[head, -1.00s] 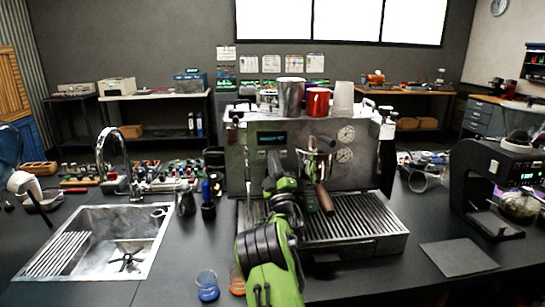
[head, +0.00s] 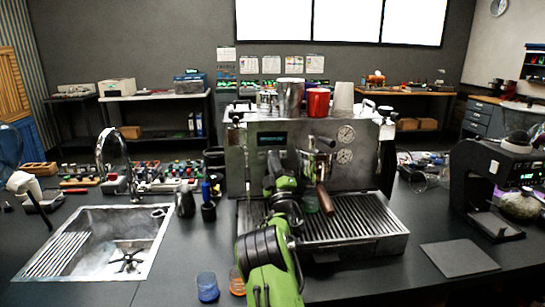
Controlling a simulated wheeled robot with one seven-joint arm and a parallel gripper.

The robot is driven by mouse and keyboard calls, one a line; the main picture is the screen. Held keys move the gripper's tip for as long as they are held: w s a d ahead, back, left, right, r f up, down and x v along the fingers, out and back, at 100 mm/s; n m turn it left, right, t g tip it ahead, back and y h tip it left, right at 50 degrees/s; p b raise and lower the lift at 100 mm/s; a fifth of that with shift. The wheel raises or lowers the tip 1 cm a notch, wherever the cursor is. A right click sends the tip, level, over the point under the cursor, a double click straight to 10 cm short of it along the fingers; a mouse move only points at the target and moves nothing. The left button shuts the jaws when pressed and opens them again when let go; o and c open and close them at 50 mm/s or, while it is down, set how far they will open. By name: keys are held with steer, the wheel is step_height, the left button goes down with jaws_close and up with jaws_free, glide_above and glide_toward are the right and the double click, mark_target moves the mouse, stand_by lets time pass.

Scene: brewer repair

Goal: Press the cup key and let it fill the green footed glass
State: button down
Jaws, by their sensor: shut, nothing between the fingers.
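The espresso machine (head: 350,170) stands in the middle of the counter, with a lit display (head: 272,139) on its front. My gripper (head: 272,166) is shut and empty, close to the machine's front below the display. The cup key is hidden behind it or too small to make out, so I cannot tell whether they touch. A green glass (head: 310,203) shows partly on the drip tray (head: 365,222), beneath the portafilter (head: 323,185). My wrist and the portafilter cover parts of it. Its foot and any liquid inside cannot be made out.
A blue glass (head: 207,287) and an orange glass (head: 237,281) stand by my arm at the front. The sink (head: 105,240) is at left. A second, black brewer (head: 490,185) and a grey mat (head: 458,259) are at right. Cups, one red (head: 318,102), stand on the machine.

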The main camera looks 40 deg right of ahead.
stand_by(0.4)
steer(key=shift+s+a+b, duration=0.45)
steer(key=shift+s+b, duration=0.2)
steer(key=shift+b, duration=0.1)
steer(key=shift+s+a+b, duration=0.6)
steer(key=shift+s+a, duration=0.1)
steer(key=shift+s, duration=0.35)
steer(key=shift+s+a+b, duration=0.55)
steer(key=shift+s+a, duration=0.15)
steer(key=shift+s, duration=0.3)
